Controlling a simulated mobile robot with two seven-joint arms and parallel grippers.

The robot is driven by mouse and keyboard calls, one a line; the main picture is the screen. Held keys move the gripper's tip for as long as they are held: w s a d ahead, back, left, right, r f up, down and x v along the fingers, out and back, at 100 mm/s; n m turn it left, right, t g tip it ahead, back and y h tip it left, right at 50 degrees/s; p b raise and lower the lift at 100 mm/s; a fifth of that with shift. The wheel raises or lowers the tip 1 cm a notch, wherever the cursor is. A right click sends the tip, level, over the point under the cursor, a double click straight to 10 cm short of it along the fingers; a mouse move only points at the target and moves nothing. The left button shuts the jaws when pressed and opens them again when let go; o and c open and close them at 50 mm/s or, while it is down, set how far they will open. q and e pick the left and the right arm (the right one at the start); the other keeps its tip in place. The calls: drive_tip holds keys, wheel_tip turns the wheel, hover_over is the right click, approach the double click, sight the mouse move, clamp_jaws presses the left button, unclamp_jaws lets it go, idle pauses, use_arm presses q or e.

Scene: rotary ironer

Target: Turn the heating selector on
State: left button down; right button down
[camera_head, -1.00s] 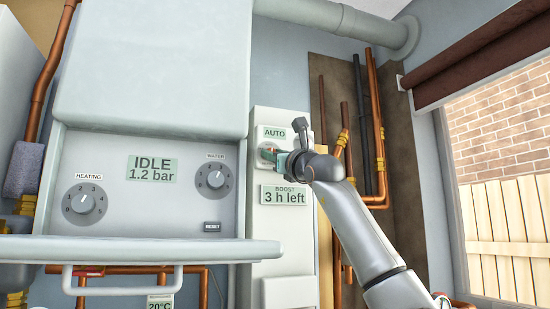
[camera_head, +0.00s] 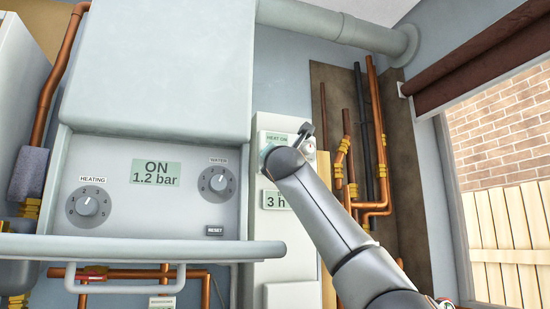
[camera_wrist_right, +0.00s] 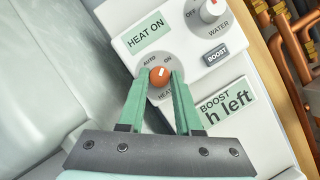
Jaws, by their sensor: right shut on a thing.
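The heating selector (camera_wrist_right: 160,74) is an orange knob with a white mark on a white control panel (camera_wrist_right: 175,25). Its mark points up toward the ON label, to the right of AUTO. My right gripper (camera_wrist_right: 160,82) is shut on the knob, with one green finger on each side. The panel display (camera_wrist_right: 149,33) reads HEAT ON. In the head view my right arm hides the selector, while the display (camera_head: 276,139) shows above it. My left gripper is not in view.
A water selector (camera_wrist_right: 212,8) and a BOOST button (camera_wrist_right: 215,56) sit beside the knob. The boiler (camera_head: 150,70) at left has a display (camera_head: 156,172) reading ON, 1.2 bar. Copper pipes (camera_head: 376,130) run to the right of the panel.

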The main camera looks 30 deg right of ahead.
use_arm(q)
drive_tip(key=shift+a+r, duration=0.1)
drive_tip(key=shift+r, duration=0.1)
use_arm(e)
drive_tip(key=shift+r+m+g, duration=0.1)
drive_tip(key=shift+m+g, duration=0.2)
drive_tip(key=shift+m, duration=0.5)
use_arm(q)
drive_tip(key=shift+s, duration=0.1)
use_arm(e)
drive_tip(key=c, duration=0.6)
unclamp_jaws()
use_arm(q)
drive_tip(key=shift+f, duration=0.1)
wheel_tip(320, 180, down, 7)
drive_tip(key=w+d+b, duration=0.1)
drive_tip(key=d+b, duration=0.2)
drive_tip(key=b, duration=0.8)
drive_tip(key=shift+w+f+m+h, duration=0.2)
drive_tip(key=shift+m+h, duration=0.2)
use_arm(e)
drive_tip(key=v, duration=1.2)
drive_tip(key=shift+s+a, duration=0.2)
drive_tip(key=shift+a, duration=0.05)
